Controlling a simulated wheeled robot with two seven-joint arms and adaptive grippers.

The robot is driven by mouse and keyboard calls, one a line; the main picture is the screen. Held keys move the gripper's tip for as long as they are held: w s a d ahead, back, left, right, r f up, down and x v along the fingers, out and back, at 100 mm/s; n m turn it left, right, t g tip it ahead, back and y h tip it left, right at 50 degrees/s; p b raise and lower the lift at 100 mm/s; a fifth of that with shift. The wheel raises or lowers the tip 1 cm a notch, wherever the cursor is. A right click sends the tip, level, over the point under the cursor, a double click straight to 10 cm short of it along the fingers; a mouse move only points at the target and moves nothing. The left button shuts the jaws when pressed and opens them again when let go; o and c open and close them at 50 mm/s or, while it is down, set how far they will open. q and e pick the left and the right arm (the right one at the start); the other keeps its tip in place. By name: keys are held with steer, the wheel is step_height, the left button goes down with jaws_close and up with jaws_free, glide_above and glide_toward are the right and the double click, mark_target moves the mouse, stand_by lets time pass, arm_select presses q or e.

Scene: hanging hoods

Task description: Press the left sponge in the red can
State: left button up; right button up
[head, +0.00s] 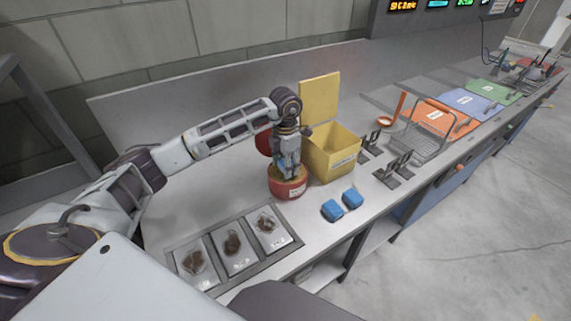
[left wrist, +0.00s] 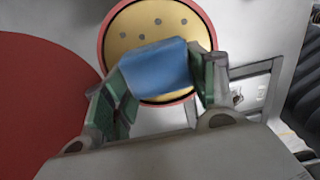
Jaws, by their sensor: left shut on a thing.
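The red can (head: 287,189) stands open on the counter. In the left wrist view, its red rim (left wrist: 103,40) surrounds a yellow inside (left wrist: 140,20) with several dark holes. My left gripper (head: 287,170) points down at the can and is shut on a blue sponge (left wrist: 158,66), which hides part of the yellow inside. I cannot tell whether the sponge touches it. The gripper's green-padded fingers (left wrist: 160,92) show on both sides of the sponge. Two more blue sponges (head: 332,210) (head: 352,199) lie on the counter to the right of the can. My right gripper is not in view.
The red lid (head: 263,144) stands behind the can and fills the left of the wrist view (left wrist: 40,95). An open yellow box (head: 332,158) is close on the right. Three labelled trays (head: 232,246) lie in front. Metal stands (head: 392,172) and a wire basket (head: 428,140) are farther right.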

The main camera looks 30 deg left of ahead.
arm_select(q)
steer(key=shift+s+f+b, duration=0.1)
steer(key=shift+f+b, duration=0.2)
steer(key=shift+f, duration=0.2)
stand_by(1.9)
steer(key=shift+r, duration=0.1)
steer(key=shift+r+p, duration=1.95)
steer(key=shift+r, duration=1.65)
